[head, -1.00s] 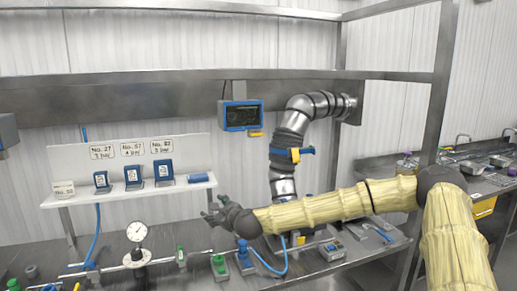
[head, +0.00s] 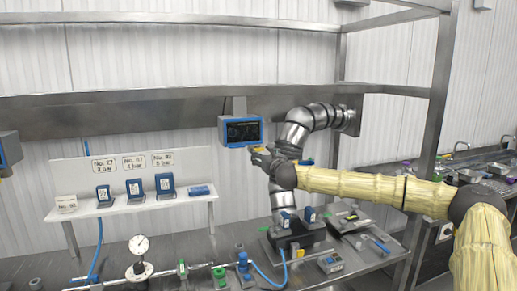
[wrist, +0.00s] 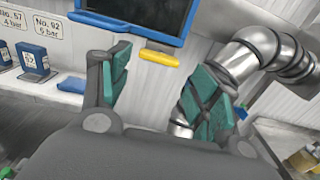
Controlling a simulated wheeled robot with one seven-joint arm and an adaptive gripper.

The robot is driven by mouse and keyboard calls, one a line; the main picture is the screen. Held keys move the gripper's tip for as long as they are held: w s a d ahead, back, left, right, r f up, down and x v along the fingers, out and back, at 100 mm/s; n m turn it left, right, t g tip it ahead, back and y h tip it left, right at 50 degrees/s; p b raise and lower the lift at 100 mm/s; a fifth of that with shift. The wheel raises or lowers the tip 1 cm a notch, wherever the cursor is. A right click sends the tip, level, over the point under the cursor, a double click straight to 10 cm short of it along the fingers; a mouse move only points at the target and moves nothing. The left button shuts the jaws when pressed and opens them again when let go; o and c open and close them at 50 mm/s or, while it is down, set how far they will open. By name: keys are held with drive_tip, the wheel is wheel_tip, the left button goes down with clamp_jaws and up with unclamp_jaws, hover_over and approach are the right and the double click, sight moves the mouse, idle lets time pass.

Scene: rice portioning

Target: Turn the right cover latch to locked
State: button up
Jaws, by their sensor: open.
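I cannot pick out the right cover latch for sure in either view. Two small blue-and-white parts stand on a dark unit (head: 297,236) on the bench below my arm; its details are too small to read. My gripper (head: 257,158) is raised well above the bench, just below the blue-framed screen. In the wrist view my gripper (wrist: 160,82) has its two green-padded fingers spread, with nothing between them. A yellow bar (wrist: 160,58) under the screen (wrist: 140,14) shows beyond the gap. I see no contact.
A silver jointed pipe (head: 296,130) runs down behind my gripper, with a blue part (head: 306,162) partly hidden. A white shelf (head: 130,207) with blue boxes stands left. A pressure gauge (head: 139,245) and a blue hose (head: 262,273) are on the bench. A steel post (head: 432,130) rises at right.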

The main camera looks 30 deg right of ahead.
sight(258, 150)
drive_tip(key=shift+p+x, duration=1.3)
drive_tip(key=shift+x, duration=1.8)
drive_tip(key=c, duration=0.7)
